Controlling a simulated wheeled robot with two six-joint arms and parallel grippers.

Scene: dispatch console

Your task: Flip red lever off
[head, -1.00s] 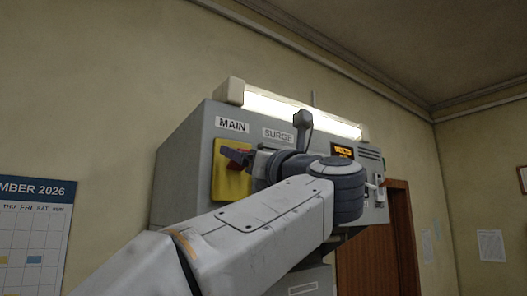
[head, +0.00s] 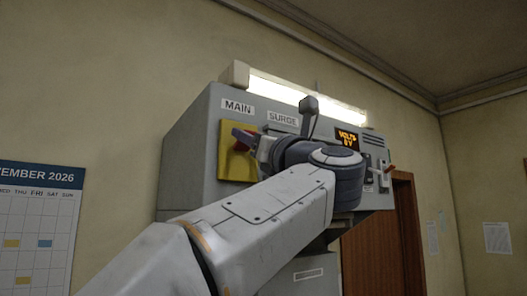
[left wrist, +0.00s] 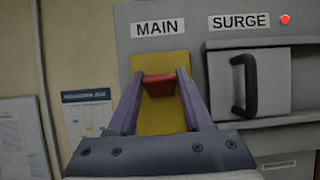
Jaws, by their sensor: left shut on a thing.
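The red lever (left wrist: 159,86) sits on a yellow plate (left wrist: 160,122) under the MAIN label in the left wrist view. Its red handle shows near the upper part of the plate, between the fingertips. My left gripper (left wrist: 160,80) is shut on this handle, one purple-grey finger on each side. In the head view, the left gripper (head: 243,140) reaches the yellow plate (head: 227,167) from the right, and a bit of red lever (head: 240,147) shows by the fingers. The wrist hides much of the panel there. My right gripper is not in view.
The grey cabinet (head: 187,150) has a lit tube lamp (head: 300,98) on top. A SURGE drawer-like panel with a black handle (left wrist: 248,85) is right of the lever. An orange VOLTS display (head: 348,139) and small switches are further right.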

